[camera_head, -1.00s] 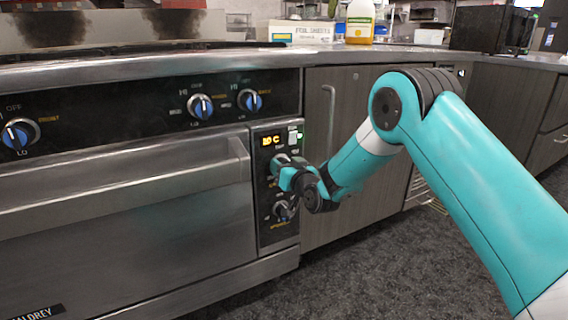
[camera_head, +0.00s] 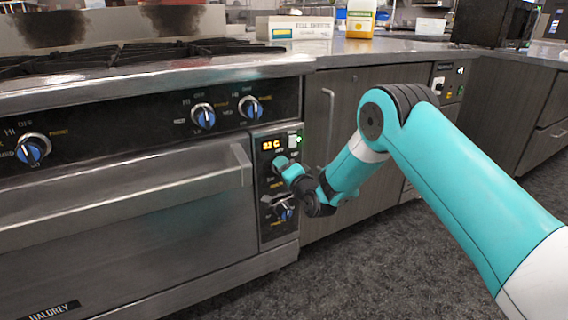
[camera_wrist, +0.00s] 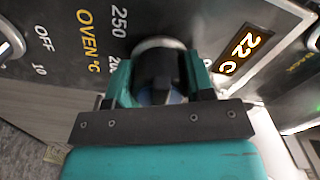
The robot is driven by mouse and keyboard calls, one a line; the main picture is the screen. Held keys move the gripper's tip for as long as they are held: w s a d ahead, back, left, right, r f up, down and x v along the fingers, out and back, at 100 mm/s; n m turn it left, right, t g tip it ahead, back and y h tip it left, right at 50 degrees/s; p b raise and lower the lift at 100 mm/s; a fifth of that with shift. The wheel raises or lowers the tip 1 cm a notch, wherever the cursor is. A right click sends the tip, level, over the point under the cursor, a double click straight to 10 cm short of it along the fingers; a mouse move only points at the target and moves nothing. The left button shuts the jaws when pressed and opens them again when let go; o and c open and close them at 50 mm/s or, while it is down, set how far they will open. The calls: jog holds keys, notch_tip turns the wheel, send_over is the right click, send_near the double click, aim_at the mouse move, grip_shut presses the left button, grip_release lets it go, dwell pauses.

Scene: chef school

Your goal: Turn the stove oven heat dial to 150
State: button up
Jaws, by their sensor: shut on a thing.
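The oven heat dial (camera_wrist: 158,44) is on the black control panel (camera_head: 272,218) at the stove's right end. In the wrist view it has a silver rim and a dark knob, with 250 and OVEN °C printed beside it. My gripper (camera_wrist: 157,78) is shut on the knob, one teal finger on each side. The gripper (camera_head: 284,166) also shows in the head view, covering the dial there. The dial's pointer is hidden. The lit display (camera_wrist: 243,50) above the dial seems to read 22 C in the wrist view; it is too small to read surely in the head view.
A second knob (camera_head: 284,208) sits just below my gripper. Blue burner knobs (camera_head: 203,116) line the stove front. The oven door handle (camera_head: 240,163) juts out left of the panel. A grey cabinet (camera_head: 330,130) stands right of the stove. The floor in front is clear.

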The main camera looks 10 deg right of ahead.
jog(key=m+p, duration=0.3)
jog(key=m, duration=0.2)
jog(key=shift+m+p, duration=0.35)
jog(key=shift+m, duration=0.05)
dwell(0.4)
jog(key=o, duration=0.9)
jog(key=shift+s+d+f, duration=0.1)
jog(key=shift+s+d, duration=0.1)
jog(key=shift+s, duration=0.4)
jog(key=b+v, duration=1.6)
jog(key=b, duration=0.2)
jog(key=shift+s, duration=0.15)
